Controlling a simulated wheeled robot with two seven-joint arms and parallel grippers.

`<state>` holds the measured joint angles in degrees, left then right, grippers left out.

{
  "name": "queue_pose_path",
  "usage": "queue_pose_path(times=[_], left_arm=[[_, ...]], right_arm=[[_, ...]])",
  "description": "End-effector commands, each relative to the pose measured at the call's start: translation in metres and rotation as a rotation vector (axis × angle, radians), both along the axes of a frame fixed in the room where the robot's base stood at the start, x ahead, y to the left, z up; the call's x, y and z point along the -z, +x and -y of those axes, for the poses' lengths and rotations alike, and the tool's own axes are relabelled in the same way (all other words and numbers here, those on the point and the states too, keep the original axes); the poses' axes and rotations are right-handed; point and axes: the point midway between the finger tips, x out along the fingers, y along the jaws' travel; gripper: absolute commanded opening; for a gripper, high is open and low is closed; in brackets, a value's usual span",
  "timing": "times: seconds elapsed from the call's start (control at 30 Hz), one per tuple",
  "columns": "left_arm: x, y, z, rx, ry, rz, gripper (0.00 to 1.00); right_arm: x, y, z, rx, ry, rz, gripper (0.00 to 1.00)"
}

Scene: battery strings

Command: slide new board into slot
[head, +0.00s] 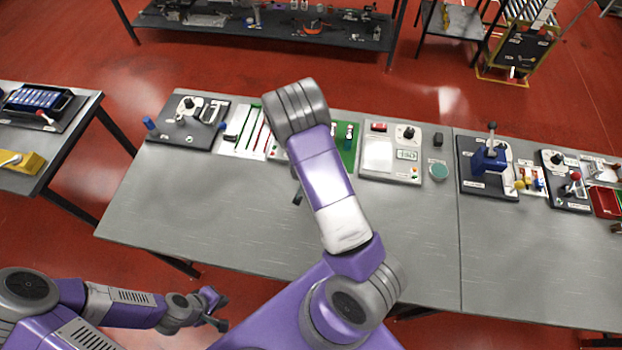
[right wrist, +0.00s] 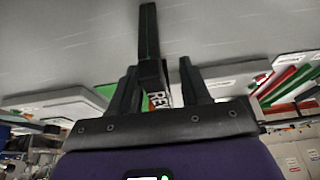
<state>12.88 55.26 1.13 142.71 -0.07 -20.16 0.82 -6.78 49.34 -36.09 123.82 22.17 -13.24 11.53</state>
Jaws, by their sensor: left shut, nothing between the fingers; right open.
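A pale panel (head: 236,138) with thin green and red strips stands at the back left of the grey table; I cannot tell whether the strips are boards. A green panel (head: 350,153) shows partly behind my right arm. In the right wrist view my right gripper (right wrist: 158,66) is open, fingers spread. A dark upright piece (right wrist: 148,30) with a thin green line and a partly hidden white label shows between or beyond the fingers; I cannot tell whether it is the new board. In the head view my right arm mostly hides this gripper. My left gripper (head: 218,312) is shut and empty, off the table's front left.
The grey table (head: 190,210) is bare along its front. Devices line its back edge: a dark panel with knobs (head: 180,138), a white meter unit (head: 378,155), a green round pad (head: 439,171) and a blue clamp (head: 488,158). A side table (head: 22,181) stands left.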

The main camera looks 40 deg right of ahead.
Motion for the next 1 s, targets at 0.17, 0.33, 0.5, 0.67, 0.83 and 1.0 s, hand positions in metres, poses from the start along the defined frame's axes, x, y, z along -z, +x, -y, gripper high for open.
queue_pose_path(times=[0.17,0.33,0.5,0.67,0.83,1.0], left_arm=[[0.0011,0.0000,0.0000,0.000,0.000,0.000,0.00],[0.0009,0.0001,0.0000,0.000,0.000,0.000,0.00],[0.0009,0.0001,0.0000,0.000,0.000,0.000,0.00],[0.0010,0.0001,0.0000,0.000,0.000,0.000,0.00],[0.0009,0.0000,0.0000,0.000,0.000,0.000,0.00],[0.0005,0.0000,0.0000,0.000,0.000,0.000,0.00]], right_arm=[[0.0123,0.0027,0.0036,0.000,0.001,-0.001,0.47],[0.0120,0.0028,0.0034,0.000,0.001,0.000,0.47],[0.0118,0.0027,0.0035,0.000,0.001,-0.001,0.24],[0.0118,0.0027,0.0036,0.000,0.001,-0.001,0.00],[0.0116,0.0028,0.0037,0.000,0.000,0.000,0.00],[0.0085,0.0032,0.0037,0.000,0.000,0.001,0.00]])
